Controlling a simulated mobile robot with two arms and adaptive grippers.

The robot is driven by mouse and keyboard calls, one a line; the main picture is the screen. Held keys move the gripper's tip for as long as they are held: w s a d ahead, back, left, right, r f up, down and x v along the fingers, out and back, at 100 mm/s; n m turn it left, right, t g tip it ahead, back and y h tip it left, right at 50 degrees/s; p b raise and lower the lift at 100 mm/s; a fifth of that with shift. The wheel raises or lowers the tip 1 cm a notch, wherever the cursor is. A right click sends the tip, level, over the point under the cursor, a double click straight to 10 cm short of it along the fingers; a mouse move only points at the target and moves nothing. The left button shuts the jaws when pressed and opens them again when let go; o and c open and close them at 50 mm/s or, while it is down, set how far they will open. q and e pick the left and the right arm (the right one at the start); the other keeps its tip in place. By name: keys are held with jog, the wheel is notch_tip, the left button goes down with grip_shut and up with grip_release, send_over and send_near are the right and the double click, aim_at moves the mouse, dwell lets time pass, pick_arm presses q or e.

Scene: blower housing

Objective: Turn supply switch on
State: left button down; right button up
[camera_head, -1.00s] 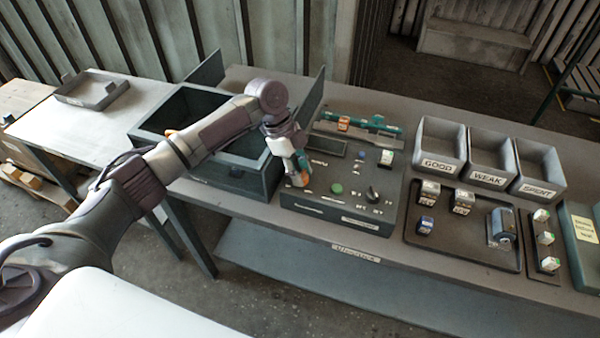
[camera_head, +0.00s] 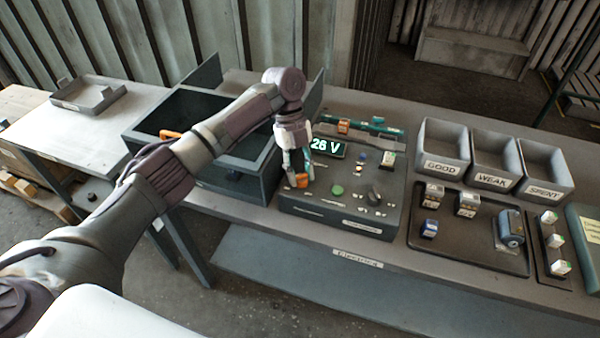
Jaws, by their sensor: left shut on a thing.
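The dark control console (camera_head: 325,212) stands on the bench with a green button (camera_head: 337,190), a black rotary knob (camera_head: 374,195) and small labels on top. Its display (camera_head: 328,148) is lit and reads 26 V, partly covered by my gripper. My left gripper (camera_head: 299,178) points down onto the left part of the console top, with orange at its tips. It is shut on a small part there, which I take to be the supply switch. The fingers hide the switch, so its position cannot be seen. My right gripper is not in view.
An open dark box (camera_head: 262,172) stands just left of the console. To the right are bins marked GOOD (camera_head: 441,167), WEAK (camera_head: 491,181) and SPENT (camera_head: 543,191), and a tray (camera_head: 470,255) with small blocks and a blue cylinder (camera_head: 509,228).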

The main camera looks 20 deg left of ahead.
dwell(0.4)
pick_arm(q)
jog(key=c, duration=0.8)
grip_release()
jog(key=v, duration=1.2)
